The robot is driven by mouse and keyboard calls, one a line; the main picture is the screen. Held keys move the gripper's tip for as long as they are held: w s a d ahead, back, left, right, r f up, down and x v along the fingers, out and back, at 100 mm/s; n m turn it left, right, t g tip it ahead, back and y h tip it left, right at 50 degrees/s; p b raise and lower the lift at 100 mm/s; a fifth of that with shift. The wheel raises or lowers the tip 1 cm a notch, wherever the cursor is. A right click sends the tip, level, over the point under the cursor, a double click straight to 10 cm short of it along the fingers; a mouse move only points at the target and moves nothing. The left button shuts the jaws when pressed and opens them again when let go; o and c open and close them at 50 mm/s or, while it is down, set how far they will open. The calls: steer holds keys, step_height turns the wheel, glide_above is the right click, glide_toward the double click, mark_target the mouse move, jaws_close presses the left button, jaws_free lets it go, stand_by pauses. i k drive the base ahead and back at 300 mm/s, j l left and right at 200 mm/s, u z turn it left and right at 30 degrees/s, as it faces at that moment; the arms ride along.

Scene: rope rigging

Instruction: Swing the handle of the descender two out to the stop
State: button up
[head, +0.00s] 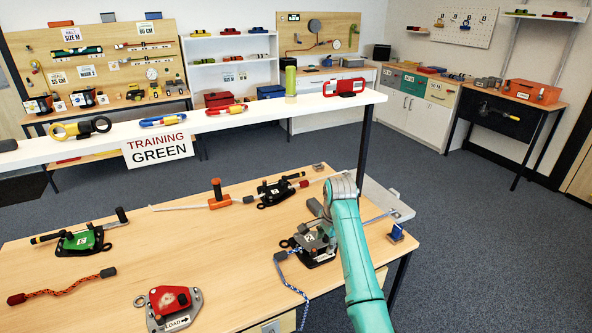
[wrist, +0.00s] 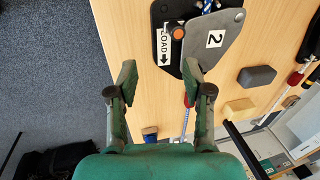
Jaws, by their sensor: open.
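Descender two (head: 322,251) sits on the wooden table at the right, partly hidden behind my arm, with a blue rope running from it. In the wrist view descender two (wrist: 222,55) shows a grey plate marked 2, a LOAD label and an orange knob (wrist: 178,33). I cannot clearly make out its handle in either view. My gripper (wrist: 158,77) is open, its two fingers wide apart with nothing between them but bare table and floor edge. The right fingertip overlaps the descender's lower edge in the picture; I cannot tell if it touches.
A green descender (head: 82,240), a red descender (head: 170,304) and a black descender (head: 274,190) are also on the table (head: 215,255). An orange-handled tool (head: 219,195) stands at the back. A raised white shelf (head: 225,117) runs behind. The table's middle is clear.

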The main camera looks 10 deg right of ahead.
mark_target(301, 174)
steer(key=i, duration=1.75)
